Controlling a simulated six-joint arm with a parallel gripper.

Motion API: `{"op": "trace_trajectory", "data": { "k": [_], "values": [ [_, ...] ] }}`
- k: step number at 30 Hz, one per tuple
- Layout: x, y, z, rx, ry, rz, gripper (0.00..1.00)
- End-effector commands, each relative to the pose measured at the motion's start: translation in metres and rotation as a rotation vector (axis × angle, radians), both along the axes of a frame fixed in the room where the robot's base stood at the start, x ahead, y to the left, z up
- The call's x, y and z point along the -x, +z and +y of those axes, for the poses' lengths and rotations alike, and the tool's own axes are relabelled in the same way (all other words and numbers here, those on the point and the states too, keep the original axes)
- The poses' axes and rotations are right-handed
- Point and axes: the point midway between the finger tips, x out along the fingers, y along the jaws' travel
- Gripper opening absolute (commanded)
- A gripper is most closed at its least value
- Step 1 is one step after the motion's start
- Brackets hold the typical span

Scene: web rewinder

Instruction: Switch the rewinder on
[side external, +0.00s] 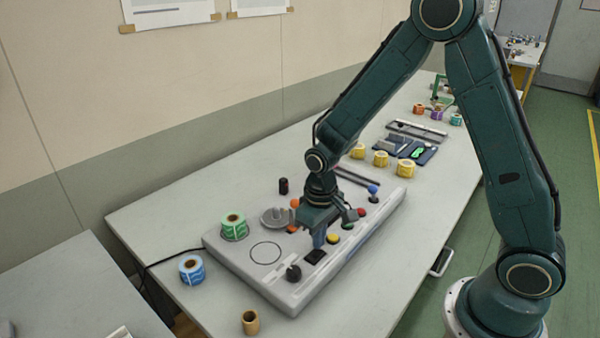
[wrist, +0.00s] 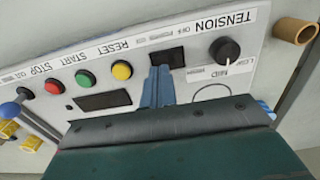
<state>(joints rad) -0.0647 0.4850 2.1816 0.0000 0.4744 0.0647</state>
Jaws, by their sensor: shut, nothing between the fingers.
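The rewinder (side external: 226,256) is a light grey, low console on the table. Its black rocker switch (wrist: 168,58), with a small "OFF" label beside it, lies between the yellow RESET button (wrist: 122,70) and the black TENSION knob (wrist: 225,50). The switch also shows in the side view (side external: 315,257). My gripper (wrist: 160,70) is shut and empty, pointing down at the panel. Its fingertips show at the near edge of the switch in the wrist view; I cannot tell whether they touch it. I cannot tell which way the rocker is tipped.
Green START (wrist: 86,78) and red STOP (wrist: 54,87) buttons sit left of RESET, with a blue-knobbed lever (side external: 373,190) beyond. A green roll (side external: 233,226) stands on the console. A blue roll (side external: 192,269) and a brown core (side external: 250,322) stand on the table beside it.

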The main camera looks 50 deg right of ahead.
Motion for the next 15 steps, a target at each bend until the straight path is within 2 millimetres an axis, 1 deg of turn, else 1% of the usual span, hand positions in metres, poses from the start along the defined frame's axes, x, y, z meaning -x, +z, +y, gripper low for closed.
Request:
{"op": "trace_trajectory", "data": {
  "k": [15],
  "values": [
    [0.0003, -0.0060, 0.0000, 0.000, 0.000, 0.002, 0.00]
  ]
}}
